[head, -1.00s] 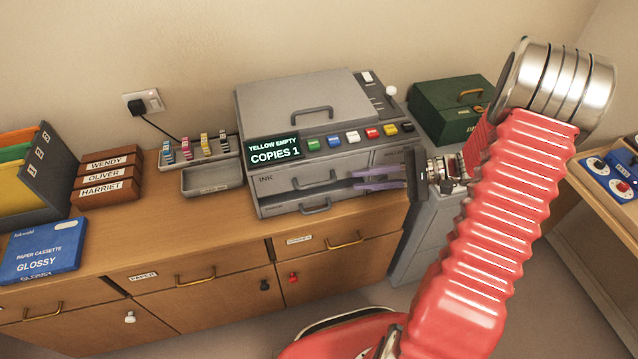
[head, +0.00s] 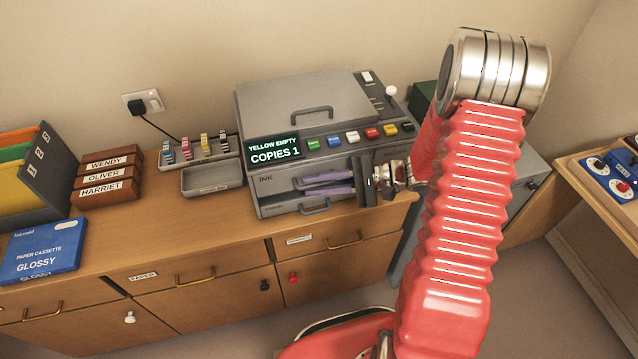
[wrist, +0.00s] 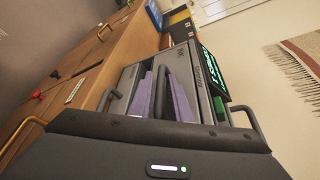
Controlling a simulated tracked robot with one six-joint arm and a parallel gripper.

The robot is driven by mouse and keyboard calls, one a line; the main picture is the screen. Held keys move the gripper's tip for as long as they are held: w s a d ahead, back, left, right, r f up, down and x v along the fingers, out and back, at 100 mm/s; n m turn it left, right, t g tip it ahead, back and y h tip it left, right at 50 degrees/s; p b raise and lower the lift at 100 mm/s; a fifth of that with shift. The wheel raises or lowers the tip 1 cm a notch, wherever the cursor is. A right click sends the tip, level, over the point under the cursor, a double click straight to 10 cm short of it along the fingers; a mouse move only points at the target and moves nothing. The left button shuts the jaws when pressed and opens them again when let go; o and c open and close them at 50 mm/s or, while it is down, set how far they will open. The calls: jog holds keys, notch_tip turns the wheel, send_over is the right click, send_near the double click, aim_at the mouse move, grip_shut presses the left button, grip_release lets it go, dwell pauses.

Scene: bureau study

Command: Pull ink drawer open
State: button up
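The grey copier (head: 255,120) stands on the wooden cabinet, and its screen reads "YELLOW EMPTY, COPIES 1". The ink drawer (head: 266,180), marked INK, is on its front and looks shut. My gripper (head: 304,186) reaches in from the right, its two purple fingers lying across the drawer front where its handle is. The fingers are apart, one above the other. They also show in the wrist view (wrist: 160,75), pointing along the copier front with a gap between them.
A lower drawer handle (head: 316,209) sits just below my fingers. The cartridge tray (head: 200,150) and an empty grey tray (head: 212,180) are left of the copier. A dark green box (head: 424,98) is behind my arm.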

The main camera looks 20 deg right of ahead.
jog(key=shift+c, duration=0.5)
grip_shut()
